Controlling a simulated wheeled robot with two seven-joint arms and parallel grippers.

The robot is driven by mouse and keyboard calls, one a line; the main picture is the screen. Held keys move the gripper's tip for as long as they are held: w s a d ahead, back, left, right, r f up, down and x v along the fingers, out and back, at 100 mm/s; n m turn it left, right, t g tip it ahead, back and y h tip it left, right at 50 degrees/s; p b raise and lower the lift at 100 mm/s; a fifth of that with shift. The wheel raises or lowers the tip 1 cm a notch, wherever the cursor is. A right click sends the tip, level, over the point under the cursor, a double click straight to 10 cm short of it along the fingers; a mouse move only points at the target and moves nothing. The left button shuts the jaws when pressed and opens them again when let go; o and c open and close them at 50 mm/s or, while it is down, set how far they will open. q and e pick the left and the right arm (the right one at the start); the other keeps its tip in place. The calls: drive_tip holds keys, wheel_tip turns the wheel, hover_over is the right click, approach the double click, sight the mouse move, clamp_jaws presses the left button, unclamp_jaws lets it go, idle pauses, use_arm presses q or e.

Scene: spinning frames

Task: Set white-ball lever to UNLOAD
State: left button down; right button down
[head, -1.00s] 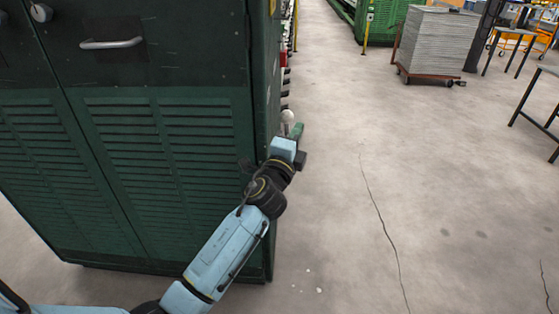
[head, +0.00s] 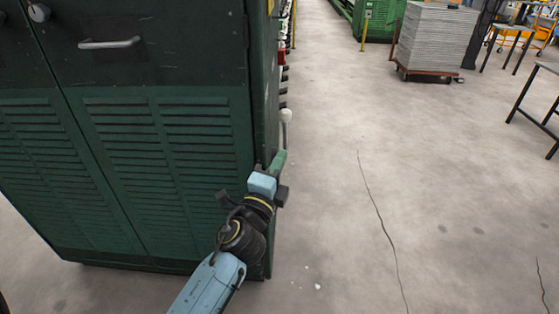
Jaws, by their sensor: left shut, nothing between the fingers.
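The white-ball lever stands out from the right side of the dark green cabinet (head: 170,150). Its white ball (head: 286,115) is on top of a thin upright rod that runs down behind my gripper. My left gripper (head: 278,163), with a green tip, is shut and empty below the white ball, close to the rod. I cannot tell whether it touches the rod. The lever's base is hidden, and no UNLOAD label is readable. My right gripper is out of view.
The cabinet has louvred doors and a metal handle (head: 110,43). Open concrete floor (head: 400,190) lies to the right. A loaded trolley (head: 433,40) and dark-legged tables (head: 536,100) stand farther back.

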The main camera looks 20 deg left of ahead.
use_arm(q)
drive_tip(key=shift+f, duration=0.1)
drive_tip(key=shift+s+d+f+m+t, duration=0.2)
drive_tip(key=shift+s+f+t, duration=0.2)
drive_tip(key=shift+s+f, duration=0.25)
drive_tip(key=shift+s+d+f+m+t, duration=0.1)
drive_tip(key=shift+s+f+m+t, duration=0.1)
drive_tip(key=shift+s+f+t, duration=0.45)
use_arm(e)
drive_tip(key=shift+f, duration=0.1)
use_arm(q)
drive_tip(key=shift+w+f+g, duration=0.15)
drive_tip(key=shift+w+g, duration=0.1)
